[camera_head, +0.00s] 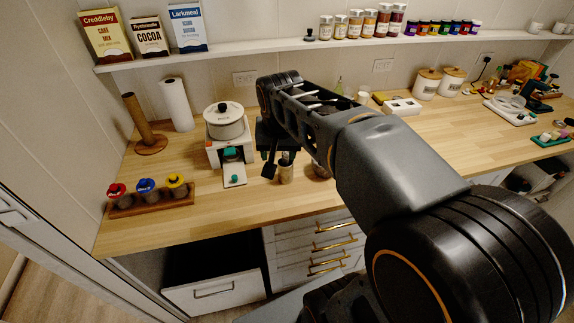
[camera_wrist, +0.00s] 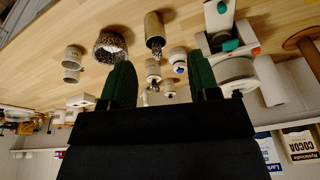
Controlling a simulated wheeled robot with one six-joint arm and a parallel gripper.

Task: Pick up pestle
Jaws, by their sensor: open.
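My gripper (camera_wrist: 162,80) is open, with its two green-lined fingers apart and nothing clearly held between them. In the head view my gripper (camera_head: 269,168) hangs low over the counter, beside a tan cup (camera_head: 285,173). In the wrist view, which looks upside down, the tan cup (camera_wrist: 154,28) lies just beyond the fingers. A speckled bowl (camera_wrist: 110,45), perhaps a mortar, is to its left; in the head view my arm partly covers a round vessel (camera_head: 319,170). I cannot clearly make out a pestle in either view.
A small white machine with a pot (camera_head: 226,122) stands just left of my gripper. A paper towel roll (camera_head: 177,105) and a wooden holder (camera_head: 145,125) are farther left. A rack of colored-lid jars (camera_head: 150,204) sits near the front edge. A shelf (camera_head: 240,53) runs above.

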